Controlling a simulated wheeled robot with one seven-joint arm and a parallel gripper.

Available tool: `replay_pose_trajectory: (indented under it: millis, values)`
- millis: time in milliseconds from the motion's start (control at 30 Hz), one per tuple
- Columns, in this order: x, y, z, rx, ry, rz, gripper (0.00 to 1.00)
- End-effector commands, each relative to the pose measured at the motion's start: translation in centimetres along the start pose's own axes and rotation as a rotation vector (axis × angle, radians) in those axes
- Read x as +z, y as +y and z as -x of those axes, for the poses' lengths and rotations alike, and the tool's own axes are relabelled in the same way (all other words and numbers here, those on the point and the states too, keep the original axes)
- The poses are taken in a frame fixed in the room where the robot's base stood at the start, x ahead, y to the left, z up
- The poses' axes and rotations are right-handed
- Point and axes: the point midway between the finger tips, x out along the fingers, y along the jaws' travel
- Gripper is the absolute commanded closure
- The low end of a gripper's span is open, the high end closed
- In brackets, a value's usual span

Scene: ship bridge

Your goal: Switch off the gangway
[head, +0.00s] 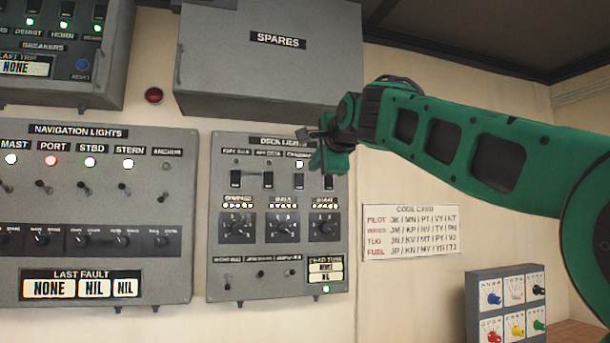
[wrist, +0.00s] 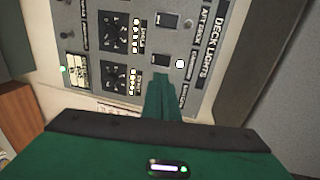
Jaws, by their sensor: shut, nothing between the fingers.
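The DECK LIGHTS panel (head: 222,268) is a grey box on the wall with a row of dark switches under small labels. The third label appears to read GANGWAY. Its switch (head: 298,181) has a white lit lamp (head: 299,164) above it. In the wrist view the panel is turned sideways; this lamp (wrist: 180,64) glows beside the switch (wrist: 160,61). My gripper (head: 318,163) is shut and empty in front of the panel's upper right. In the wrist view its green fingertips (wrist: 160,76) are close beside that switch; contact cannot be told. The gripper hides the fourth switch's label.
Rotary knobs (head: 238,229) sit below the switches. A grey SPARES box (head: 270,75) juts out above. The NAVIGATION LIGHTS panel (head: 100,270) is to the left. A code card (head: 410,232) hangs to the right, above a small box with coloured knobs (head: 476,310).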

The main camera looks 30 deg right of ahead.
Motion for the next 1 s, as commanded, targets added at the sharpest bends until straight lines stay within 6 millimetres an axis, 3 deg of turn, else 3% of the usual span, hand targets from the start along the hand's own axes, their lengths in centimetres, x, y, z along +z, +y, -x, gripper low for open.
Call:
replay_pose_trajectory:
  millis: [533,800,1000]
  values:
    - [0.0,0.2,-9.8,0.004,0.001,0.000,1.00]
    - [0.0,-0.9,-12.4,0.001,0.000,0.001,1.00]
    - [0.0,-1.1,-13.1,0.001,0.000,0.001,1.00]
